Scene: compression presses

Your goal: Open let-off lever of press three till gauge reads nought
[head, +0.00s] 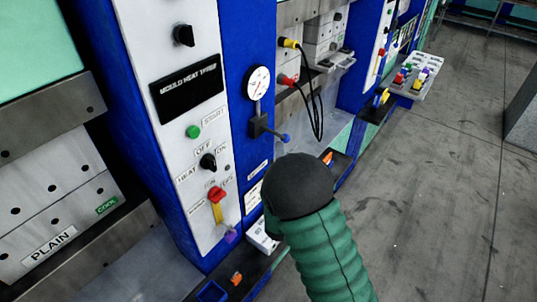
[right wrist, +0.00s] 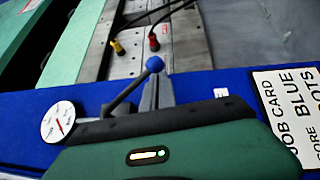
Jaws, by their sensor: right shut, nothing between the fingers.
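The white round gauge (head: 258,82) sits on a blue column; it also shows in the right wrist view (right wrist: 58,121). Its needle is off to one side, but the figure is too small to read. Below it is the let-off lever (head: 268,130), a dark rod with a blue ball knob (right wrist: 154,64). My right gripper (right wrist: 157,82) is shut and empty, its grey fingers just by the knob; whether they touch it I cannot tell. In the head view my dark wrist and green forearm hide the fingers. My left gripper is not in view.
A white panel (head: 185,130) labelled "MOULD HEAT THREE" with knobs and a green button stands left of the gauge. Cables with yellow and red plugs (right wrist: 153,42) hang behind the lever. The grey floor (head: 430,190) is clear.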

